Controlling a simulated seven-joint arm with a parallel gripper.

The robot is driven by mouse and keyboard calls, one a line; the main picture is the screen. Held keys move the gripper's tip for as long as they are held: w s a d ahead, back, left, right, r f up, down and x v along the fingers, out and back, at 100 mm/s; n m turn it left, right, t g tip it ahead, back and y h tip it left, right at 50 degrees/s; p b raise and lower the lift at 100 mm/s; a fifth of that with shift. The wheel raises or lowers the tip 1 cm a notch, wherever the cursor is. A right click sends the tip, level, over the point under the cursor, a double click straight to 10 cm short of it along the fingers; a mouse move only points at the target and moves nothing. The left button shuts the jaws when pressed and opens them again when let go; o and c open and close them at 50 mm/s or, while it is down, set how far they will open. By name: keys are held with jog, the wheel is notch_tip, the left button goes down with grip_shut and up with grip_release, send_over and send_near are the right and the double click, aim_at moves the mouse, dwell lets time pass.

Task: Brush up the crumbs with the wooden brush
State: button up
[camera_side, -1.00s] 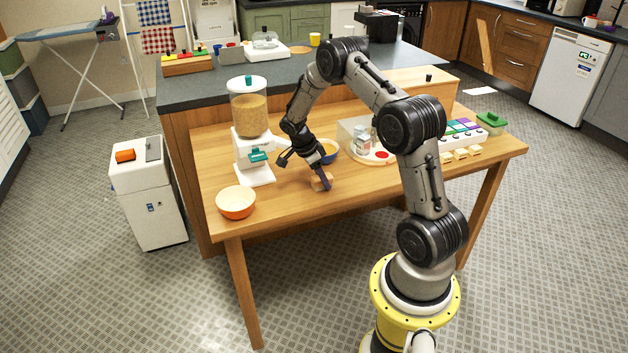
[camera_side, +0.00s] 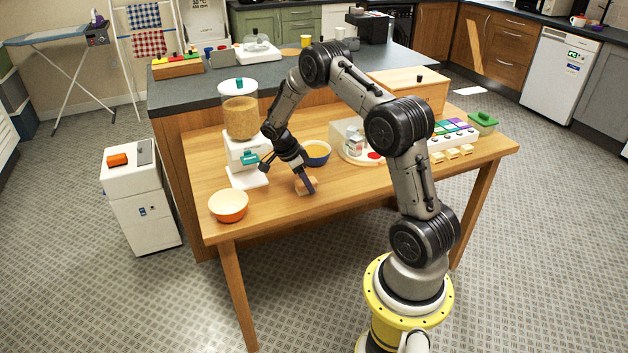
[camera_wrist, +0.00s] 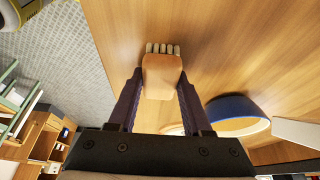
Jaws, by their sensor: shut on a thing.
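The wooden brush (camera_wrist: 162,76) is between the two fingers of my gripper (camera_wrist: 160,88), which is shut on it. In the wrist view its rounded tan wooden body is plain, with a row of pale bristles at the far end. In the side view the brush (camera_side: 312,181) is low at the tabletop, near the middle of the front part of the wooden table (camera_side: 270,203), and my gripper (camera_side: 307,185) points down at it. I cannot tell whether the bristles touch the wood. I can make out no crumbs in either view.
A blue bowl with yellow contents (camera_side: 316,153) stands close behind my gripper. An orange bowl (camera_side: 228,206) is at the front left, beside a cereal dispenser (camera_side: 243,150). A tray with jars (camera_side: 352,152) is to the right.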

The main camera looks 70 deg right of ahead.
aim_at(296, 194)
jog(key=w+a, duration=0.3)
jog(key=shift+w+a, duration=0.2)
notch_tip(296, 194, up, 8)
dwell(0.6)
jog(key=shift+w, duration=0.1)
dwell(0.4)
